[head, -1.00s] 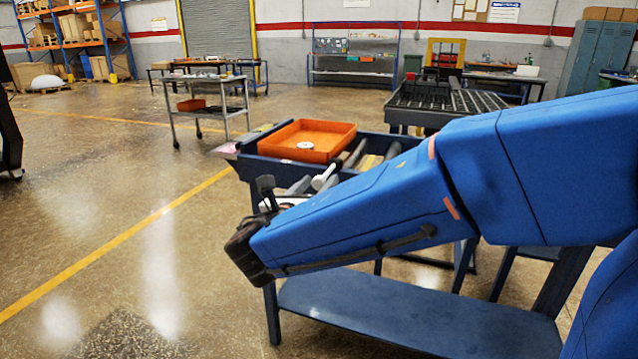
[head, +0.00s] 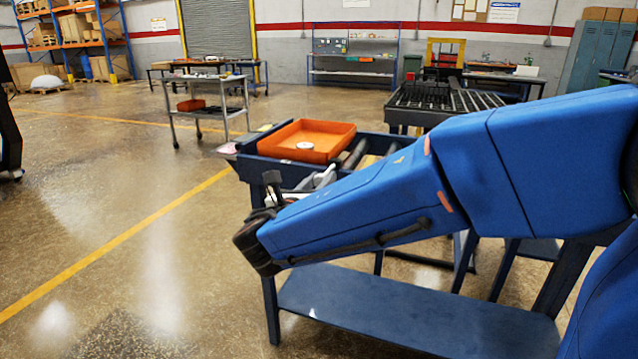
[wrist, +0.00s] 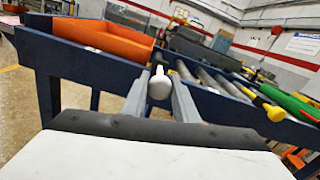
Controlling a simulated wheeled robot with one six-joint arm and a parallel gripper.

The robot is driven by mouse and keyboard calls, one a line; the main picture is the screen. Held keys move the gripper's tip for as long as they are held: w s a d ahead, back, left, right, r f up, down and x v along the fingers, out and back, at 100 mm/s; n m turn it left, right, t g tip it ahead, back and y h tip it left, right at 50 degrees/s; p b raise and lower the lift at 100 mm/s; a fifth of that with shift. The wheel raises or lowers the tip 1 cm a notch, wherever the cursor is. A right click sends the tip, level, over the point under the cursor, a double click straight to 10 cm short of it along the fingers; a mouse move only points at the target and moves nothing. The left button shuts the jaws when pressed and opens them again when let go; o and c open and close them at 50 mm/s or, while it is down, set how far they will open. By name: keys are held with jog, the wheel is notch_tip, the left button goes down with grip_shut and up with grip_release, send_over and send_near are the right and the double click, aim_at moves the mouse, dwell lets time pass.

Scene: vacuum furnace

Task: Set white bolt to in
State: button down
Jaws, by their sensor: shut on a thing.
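The white bolt shows in the wrist view as a rounded white knob (wrist: 159,84) at the navy side rail of the bench. My gripper (wrist: 158,92) has its two grey fingers on either side of the knob, shut on it. In the head view, my gripper (head: 308,186) is at the near side of the bench, partly hidden by my blue arm. A small pale part shows there among the fingers, too small to tell apart clearly. How far the bolt sits in its seat is hidden.
The navy bench (head: 262,172) holds an orange tray (head: 322,133) with a round white piece in it. Rollers and tools with yellow and green handles (wrist: 272,112) lie to the right of the knob. Open floor lies to the left.

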jog(key=shift+x, duration=1.25)
jog(key=c, duration=1.4)
grip_release()
jog(key=v, duration=1.7)
jog(key=shift+s, duration=0.2)
